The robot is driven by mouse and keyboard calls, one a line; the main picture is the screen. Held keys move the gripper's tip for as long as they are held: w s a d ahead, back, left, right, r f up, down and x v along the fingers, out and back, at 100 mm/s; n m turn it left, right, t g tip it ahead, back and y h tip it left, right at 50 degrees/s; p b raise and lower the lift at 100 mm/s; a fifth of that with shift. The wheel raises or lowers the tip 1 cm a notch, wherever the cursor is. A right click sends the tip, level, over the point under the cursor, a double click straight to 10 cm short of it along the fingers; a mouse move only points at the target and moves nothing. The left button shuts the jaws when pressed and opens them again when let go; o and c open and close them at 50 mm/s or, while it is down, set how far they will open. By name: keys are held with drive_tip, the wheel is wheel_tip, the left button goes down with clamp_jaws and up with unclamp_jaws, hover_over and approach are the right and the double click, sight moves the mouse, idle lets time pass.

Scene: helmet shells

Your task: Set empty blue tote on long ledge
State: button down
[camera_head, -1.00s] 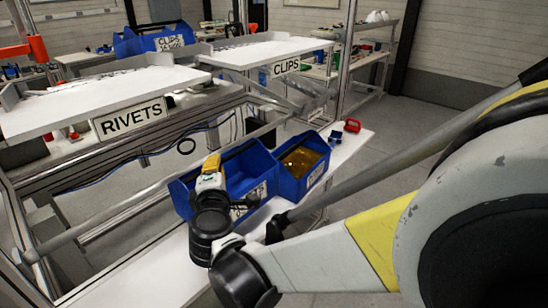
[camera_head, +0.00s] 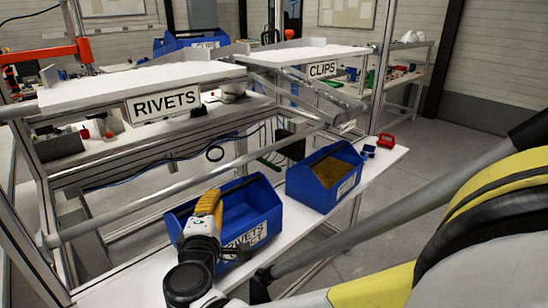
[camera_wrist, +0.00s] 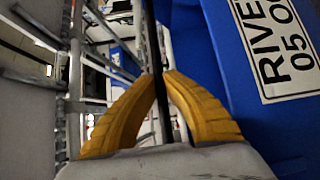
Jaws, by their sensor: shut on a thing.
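The empty blue tote (camera_head: 262,208) has a white label reading RIVETS and sits over the near part of the long white ledge (camera_head: 372,182). I cannot tell whether its base touches the ledge. The tote's underside is hidden.
A second blue tote (camera_head: 304,188) with brownish-gold contents stands just beyond, close to the first. A red item (camera_head: 386,141) and a small blue item (camera_head: 369,151) lie farther along the ledge. A metal rack with RIVETS (camera_head: 163,106) and CLIPS (camera_head: 323,69) signs stands behind.

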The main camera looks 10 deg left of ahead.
drive_tip(key=shift+f+b, duration=1)
drive_tip(key=shift+f, duration=0.95)
drive_tip(key=shift+f, duration=0.25)
drive_tip(key=c, duration=1.6)
unclamp_jaws()
drive_tip(key=shift+r, duration=0.1)
